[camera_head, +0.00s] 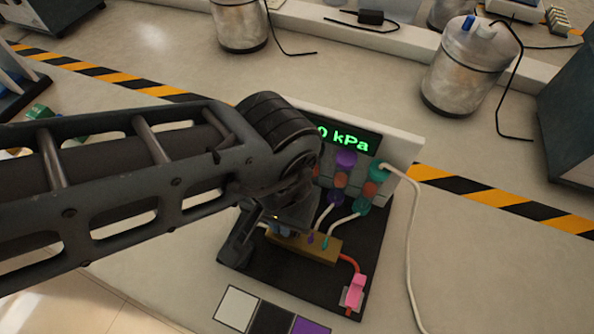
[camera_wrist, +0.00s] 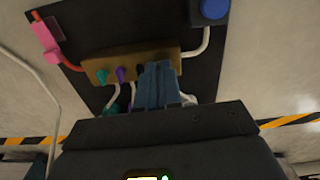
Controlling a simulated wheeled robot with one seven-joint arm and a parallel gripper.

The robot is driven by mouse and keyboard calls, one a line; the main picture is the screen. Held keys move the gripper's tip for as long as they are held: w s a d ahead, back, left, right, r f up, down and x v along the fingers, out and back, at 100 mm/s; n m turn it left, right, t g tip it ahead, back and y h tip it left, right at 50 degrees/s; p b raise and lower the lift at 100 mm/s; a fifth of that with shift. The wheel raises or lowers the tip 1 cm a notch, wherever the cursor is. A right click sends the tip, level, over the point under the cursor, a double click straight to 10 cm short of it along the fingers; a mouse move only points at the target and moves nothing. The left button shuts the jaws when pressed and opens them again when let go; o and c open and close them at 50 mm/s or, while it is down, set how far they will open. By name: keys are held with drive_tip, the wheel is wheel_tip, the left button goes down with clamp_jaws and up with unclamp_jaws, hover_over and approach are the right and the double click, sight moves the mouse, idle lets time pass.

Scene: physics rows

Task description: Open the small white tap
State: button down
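A brass manifold block (camera_wrist: 130,65) on a dark panel carries a row of small taps: a teal tap (camera_wrist: 102,76), a purple tap (camera_wrist: 121,74) and a dark tap (camera_wrist: 140,70). I cannot make out a white tap; my fingers cover that end of the block. My gripper (camera_wrist: 158,68) has its blue-grey fingers close together, tips at the manifold beside the dark tap. Whether something thin is between them is hidden. The manifold also shows in the head view (camera_head: 318,250), with my gripper (camera_head: 284,231) at its left end.
A display (camera_head: 345,137) reading "0 kPa", partly covered by my arm, stands behind the panel. Pale hoses, a red hose (camera_head: 349,263) and a pink part (camera_head: 355,291) are close by. A round blue knob (camera_wrist: 213,8) is near the manifold. White, black and purple squares lie in front.

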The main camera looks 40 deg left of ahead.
drive_tip(key=n+p, duration=0.1)
drive_tip(key=n, duration=0.1)
drive_tip(key=n+p, duration=0.1)
drive_tip(key=p, duration=0.1)
drive_tip(key=shift+d+r+n, duration=0.1)
drive_tip(key=shift+r+n, duration=0.2)
drive_tip(key=shift+n, duration=0.1)
drive_tip(key=shift+f+n+p, duration=0.1)
drive_tip(key=shift+n+p, duration=0.85)
drive_tip(key=shift+n, duration=0.05)
drive_tip(key=shift+f+n, duration=0.25)
drive_tip(key=shift+n, duration=0.05)
